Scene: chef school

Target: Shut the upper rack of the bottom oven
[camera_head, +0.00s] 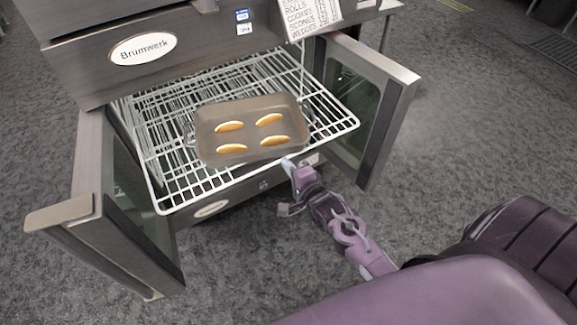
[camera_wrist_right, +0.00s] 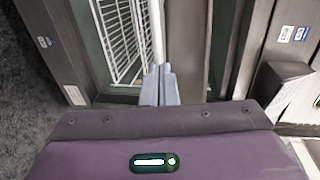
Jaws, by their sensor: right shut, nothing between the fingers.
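The upper rack (camera_head: 175,201) of the bottom oven (camera_head: 85,62) is a white wire shelf, pulled out past the oven front between two open doors. A metal pan (camera_head: 262,108) with several golden rolls (camera_head: 275,141) sits on it. My right gripper (camera_head: 288,166) is shut and empty at the rack's front edge, right of its middle. In the right wrist view the closed fingertips (camera_wrist_right: 160,71) are at the end of a white rack bar (camera_wrist_right: 156,32); I cannot tell whether they touch. My left gripper is out of view.
The left oven door (camera_head: 120,225) and the right oven door (camera_head: 385,115) stand open on both sides of the rack. A dark panel with an oval label (camera_head: 211,209) lies below the rack. Grey carpet at right is clear.

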